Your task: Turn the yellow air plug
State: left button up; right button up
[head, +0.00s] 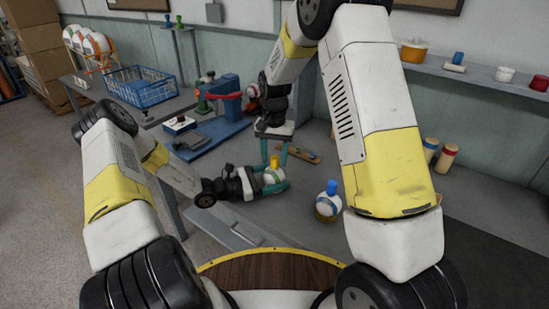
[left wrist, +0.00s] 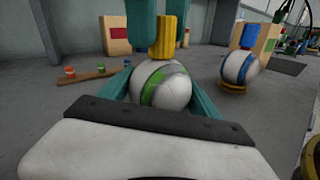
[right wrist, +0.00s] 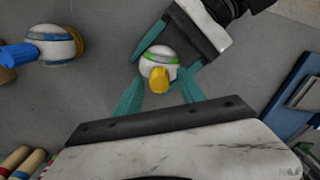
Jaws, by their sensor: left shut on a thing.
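A white ball with a green stripe (left wrist: 165,88) is held between the two fingers of my left gripper (left wrist: 160,95), above the grey table. The yellow air plug (left wrist: 168,40) stands upright on top of the ball; it also shows in the head view (head: 275,162). My right gripper (right wrist: 160,97) points down over the ball. Its fingers are apart, on either side of the yellow plug, with a visible gap in the right wrist view. In the left wrist view, one right finger overlaps the plug's left edge; I cannot tell if it touches.
A second ball with a blue plug (head: 326,204) sits on a ring to the right. A strip with small coloured plugs (head: 300,154) lies behind. A blue press (head: 222,97) and blue basket (head: 142,86) stand at the left. Striped cylinders (head: 446,157) stand at the right.

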aim_at(274, 157)
pick_arm(q)
jog(key=shift+r, duration=0.1)
pick_arm(e)
jog(key=shift+r, duration=0.25)
notch_tip(274, 157, up, 11)
jog(key=shift+r, duration=0.2)
dwell(0.4)
pick_arm(q)
jog(key=o, duration=1.5)
jog(key=shift+o, duration=0.2)
